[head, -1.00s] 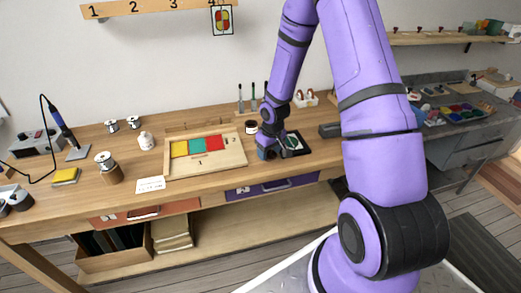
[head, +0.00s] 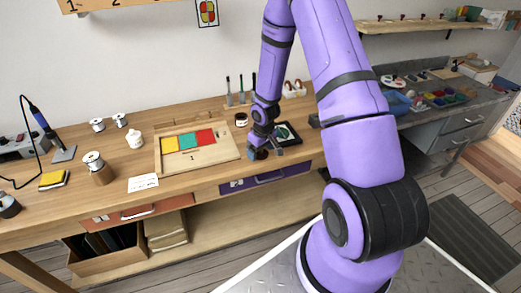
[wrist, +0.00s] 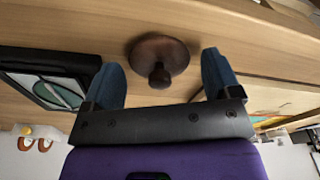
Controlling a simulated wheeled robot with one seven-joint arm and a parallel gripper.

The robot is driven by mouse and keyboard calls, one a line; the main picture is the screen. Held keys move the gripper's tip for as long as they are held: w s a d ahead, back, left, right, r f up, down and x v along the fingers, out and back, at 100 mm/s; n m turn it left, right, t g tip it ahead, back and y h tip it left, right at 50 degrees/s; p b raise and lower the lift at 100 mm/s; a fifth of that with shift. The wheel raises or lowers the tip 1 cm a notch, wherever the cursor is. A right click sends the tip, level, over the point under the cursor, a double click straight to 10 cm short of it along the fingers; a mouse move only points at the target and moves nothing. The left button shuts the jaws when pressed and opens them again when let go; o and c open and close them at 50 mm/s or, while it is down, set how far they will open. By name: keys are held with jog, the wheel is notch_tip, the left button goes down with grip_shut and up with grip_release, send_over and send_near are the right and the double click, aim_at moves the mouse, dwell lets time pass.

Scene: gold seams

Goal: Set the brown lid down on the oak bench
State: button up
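The brown lid (wrist: 158,55) is a dark round disc with a knob. In the wrist view it lies knob toward me against the wood of the oak bench (wrist: 60,28). My gripper (wrist: 162,78) is open, with its two blue fingers wide apart on either side of the knob and clear gaps to both. In the head view my gripper (head: 265,154) is low over the bench (head: 215,182), between the wooden board and the black frame. The lid (head: 262,155) shows there only as a small dark patch between the fingers.
A black frame (head: 290,134) lies right beside my gripper. The wooden board (head: 226,153) with coloured tiles lies to its left. A strip of bench in front is clear.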

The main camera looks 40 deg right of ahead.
notch_tip(320, 180, up, 12)
jog(key=s, duration=0.1)
notch_tip(320, 180, up, 11)
jog(key=h, duration=0.1)
send_over(263, 155)
jog(key=s+a, duration=0.2)
jog(key=s+a+r+t+h, duration=0.1)
jog(key=s+a+r, duration=0.35)
jog(key=r, duration=0.55)
jog(key=s+a+r+t, duration=0.1)
jog(key=s+a+r, duration=0.1)
jog(key=s, duration=0.4)
jog(key=s+a+r+t+y, duration=0.1)
jog(key=s+a+r, duration=0.1)
jog(key=s+r, duration=0.3)
jog(key=s+a+r+m, duration=0.1)
jog(key=s+a+r, duration=0.1)
jog(key=s+r, duration=0.2)
jog(key=s, duration=0.3)
jog(key=shift+s+a+r+t+y, duration=0.15)
jog(key=shift+s+a+t+y, duration=0.2)
jog(key=shift+s+t+y, duration=0.05)
